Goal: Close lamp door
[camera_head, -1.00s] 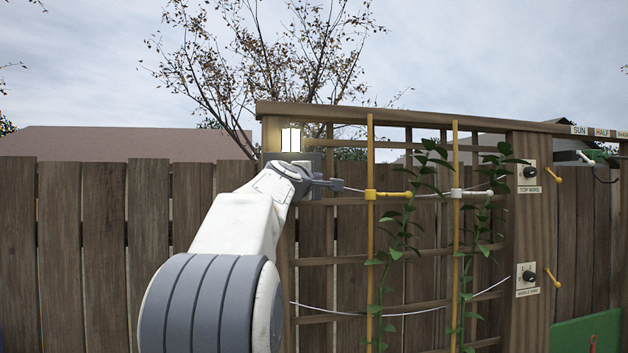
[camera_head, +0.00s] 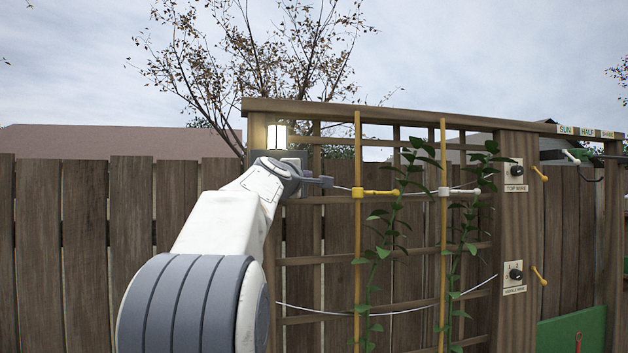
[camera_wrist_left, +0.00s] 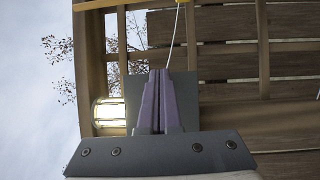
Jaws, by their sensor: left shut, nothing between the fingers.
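The lit lamp (camera_head: 277,137) is at the top left corner of the wooden trellis. It also glows at the left in the left wrist view (camera_wrist_left: 109,112). A dark grey box or panel (camera_head: 295,156) sits just below it, and a flat grey panel (camera_wrist_left: 211,94) shows behind my fingers in the wrist view. I cannot tell which part is the lamp door, or how far open it stands. My left gripper (camera_head: 326,182) is shut and empty, just below and right of the lamp. Its fingers (camera_wrist_left: 158,100) overlap the panel in view; contact is unclear. My right gripper is out of view.
The trellis has yellow canes (camera_head: 357,230), climbing plants (camera_head: 395,210) and a wire (camera_head: 380,309) close to the right of the gripper. A post (camera_head: 516,225) with knobs stands farther right. A plank fence (camera_head: 90,230) runs behind. Open sky is above.

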